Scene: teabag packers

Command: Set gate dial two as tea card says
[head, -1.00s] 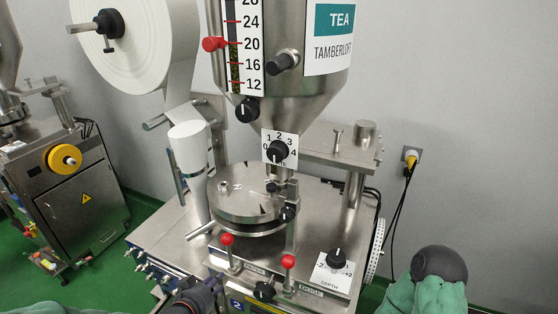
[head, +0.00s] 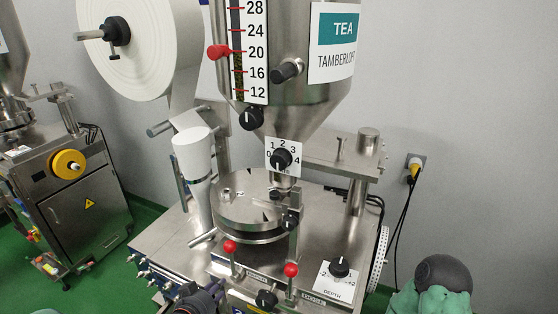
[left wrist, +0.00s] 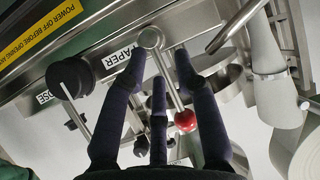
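A black dial (head: 281,158) sits on a white plate numbered 0 to 4, below the steel hopper; its pointer setting is too small to read surely. The tea card (head: 333,45), with a teal TEA band and the name TAMBERLOFT, is on the hopper; no setting is legible on it. My left gripper (head: 205,298) is low at the front of the machine, well below the dial. In the left wrist view its dark fingers (left wrist: 160,62) are spread near the PAPER label, close to a red-balled lever (left wrist: 185,121).
A red-balled lever (head: 230,246) and another (head: 291,270) stand at the machine's front. A DEPTH dial (head: 339,266) is at right, a black knob (head: 250,118) on the hopper. A paper roll (head: 150,50) hangs at left. Another machine (head: 75,190) stands further left.

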